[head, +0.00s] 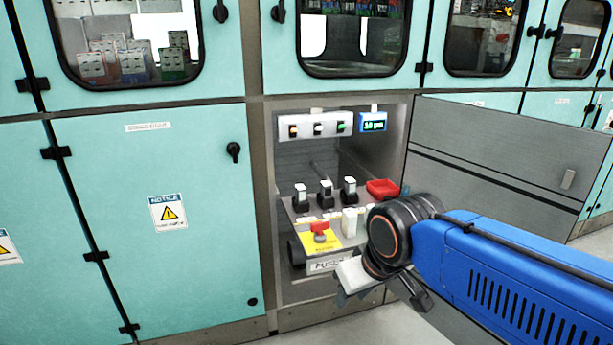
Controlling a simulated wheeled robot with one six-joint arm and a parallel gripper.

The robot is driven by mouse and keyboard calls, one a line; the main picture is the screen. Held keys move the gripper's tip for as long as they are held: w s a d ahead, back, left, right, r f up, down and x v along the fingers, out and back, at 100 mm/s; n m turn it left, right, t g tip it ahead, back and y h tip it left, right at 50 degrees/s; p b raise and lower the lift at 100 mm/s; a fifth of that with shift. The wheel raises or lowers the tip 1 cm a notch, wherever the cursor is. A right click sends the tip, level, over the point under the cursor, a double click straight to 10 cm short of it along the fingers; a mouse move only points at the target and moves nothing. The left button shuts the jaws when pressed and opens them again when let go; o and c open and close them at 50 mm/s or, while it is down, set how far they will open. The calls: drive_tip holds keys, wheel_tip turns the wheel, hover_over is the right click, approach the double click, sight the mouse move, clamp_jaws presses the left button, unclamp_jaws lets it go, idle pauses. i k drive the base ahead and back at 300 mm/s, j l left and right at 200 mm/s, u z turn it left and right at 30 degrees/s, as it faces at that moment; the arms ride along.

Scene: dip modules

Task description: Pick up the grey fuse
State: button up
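A pale grey-white upright block (350,221), possibly the grey fuse, stands on the panel inside the open cabinet bay. Three black holders with light tops stand in a row behind it: left (300,197), middle (326,193) and right (349,189). I cannot tell for certain which piece is the grey fuse. My gripper (382,291) is low in front of the bay, below and right of the pale block and apart from it. My dark wrist hides part of the gripper and the bay's right side. Whether the fingers are open or shut is unclear.
A red tray (382,188) sits at the panel's back right. A red knob (319,228) stands on a yellow plate (331,242) at the front. A switch strip (315,126) and small display (373,123) hang above. Closed teal doors (190,260) flank the bay on the left.

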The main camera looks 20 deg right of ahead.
sight(326, 186)
drive_tip(key=i+j+z, duration=0.2)
drive_tip(key=z, duration=0.15)
drive_tip(key=i+j+z, duration=0.4)
drive_tip(key=j+z, duration=0.5)
drive_tip(key=j, duration=0.4)
drive_tip(key=j+z, duration=0.5)
drive_tip(key=j, duration=0.35)
drive_tip(key=k, duration=0.05)
